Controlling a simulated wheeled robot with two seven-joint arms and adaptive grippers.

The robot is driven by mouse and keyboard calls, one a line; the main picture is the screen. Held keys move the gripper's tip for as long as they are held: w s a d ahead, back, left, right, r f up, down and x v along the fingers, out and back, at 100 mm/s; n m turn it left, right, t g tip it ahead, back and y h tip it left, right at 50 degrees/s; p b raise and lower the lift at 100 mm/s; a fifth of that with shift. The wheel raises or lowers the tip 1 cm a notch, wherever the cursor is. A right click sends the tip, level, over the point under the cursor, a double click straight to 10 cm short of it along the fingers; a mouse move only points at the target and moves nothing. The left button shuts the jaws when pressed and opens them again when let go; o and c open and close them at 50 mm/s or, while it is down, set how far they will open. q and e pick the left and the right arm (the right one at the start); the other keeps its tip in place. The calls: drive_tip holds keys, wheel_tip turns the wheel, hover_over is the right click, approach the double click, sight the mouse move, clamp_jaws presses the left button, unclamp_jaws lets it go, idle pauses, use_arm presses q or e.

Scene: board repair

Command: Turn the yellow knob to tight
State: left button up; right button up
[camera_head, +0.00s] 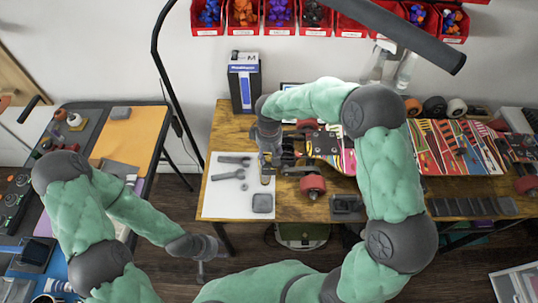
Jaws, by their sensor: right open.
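A colourful skateboard (370,141) lies on the wooden table, its trucks and red wheels (312,184) showing. My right gripper (267,168) points down at the board's left end, beside the left truck. It is open. A small yellowish patch (265,180) shows just under its fingers; it may be the yellow knob, but the gripper hides most of that spot. My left gripper (200,270) hangs over the floor between the two tables, away from the board. Its fingers are too small to tell if they are open or shut.
A white sheet (218,205) with grey wrenches and a grey square block (263,203) lies at the table's left. A blue box (244,82) stands behind. Loose wheels (434,107) sit behind the board. Red bins (281,31) hang above. A dark lamp arm crosses the top right.

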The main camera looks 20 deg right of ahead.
sight(269, 157)
wheel_tip(269, 157, up, 11)
drive_tip(key=shift+r, duration=0.15)
idle(0.7)
